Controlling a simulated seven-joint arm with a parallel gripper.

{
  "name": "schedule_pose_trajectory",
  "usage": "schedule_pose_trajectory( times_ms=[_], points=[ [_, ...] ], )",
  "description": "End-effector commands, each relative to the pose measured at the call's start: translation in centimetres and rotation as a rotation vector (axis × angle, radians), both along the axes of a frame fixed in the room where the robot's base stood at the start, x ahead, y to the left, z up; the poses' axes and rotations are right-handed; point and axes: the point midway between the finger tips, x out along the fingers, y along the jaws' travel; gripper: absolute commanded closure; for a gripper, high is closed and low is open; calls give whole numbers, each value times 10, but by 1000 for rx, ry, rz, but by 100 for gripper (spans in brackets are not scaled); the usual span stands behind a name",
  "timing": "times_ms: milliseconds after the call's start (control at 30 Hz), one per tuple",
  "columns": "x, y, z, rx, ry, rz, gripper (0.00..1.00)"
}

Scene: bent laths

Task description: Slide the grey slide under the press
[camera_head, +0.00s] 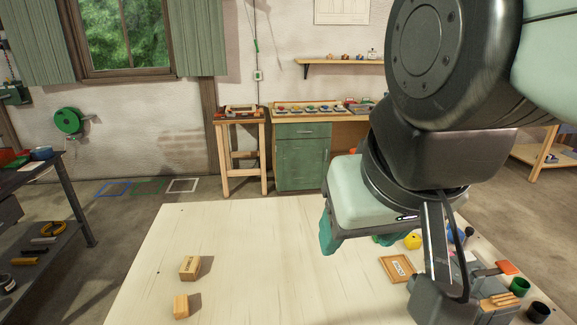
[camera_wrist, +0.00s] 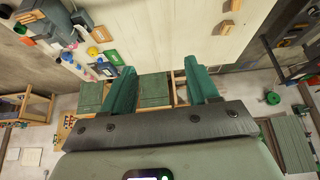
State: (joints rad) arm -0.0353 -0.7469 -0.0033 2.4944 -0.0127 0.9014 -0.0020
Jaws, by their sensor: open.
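A grey machine, which looks like the press (camera_head: 436,302), stands at the right front of the pale table, partly cut off by the frame edge. It also shows at the upper left of the wrist view (camera_wrist: 45,14). I cannot make out the grey slide as a separate part in either view. My gripper (camera_head: 358,242) has green fingers, which are apart with nothing between them. It hangs above the far part of the table, left of the press. In the wrist view the two fingers (camera_wrist: 160,68) are spread and point towards the table's edge.
A wooden-framed plate (camera_head: 398,268) and a yellow ball (camera_head: 412,241) lie left of the press. A red-orange block (camera_head: 506,267) and green cups (camera_head: 520,286) are at the right. Two wooden blocks (camera_head: 190,267) sit on the left. The table's middle is clear.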

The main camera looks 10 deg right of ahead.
Motion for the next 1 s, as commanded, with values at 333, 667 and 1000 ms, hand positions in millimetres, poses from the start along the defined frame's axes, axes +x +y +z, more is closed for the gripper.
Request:
schedule_pose_trajectory(
  times_ms=[333,667,1000],
  points=[
    [0,0,0,0,0,0,41],
    [20,-10,2,-28,35,13,49],
    [158,-90,16,-93,119,-110,49]
  ],
)
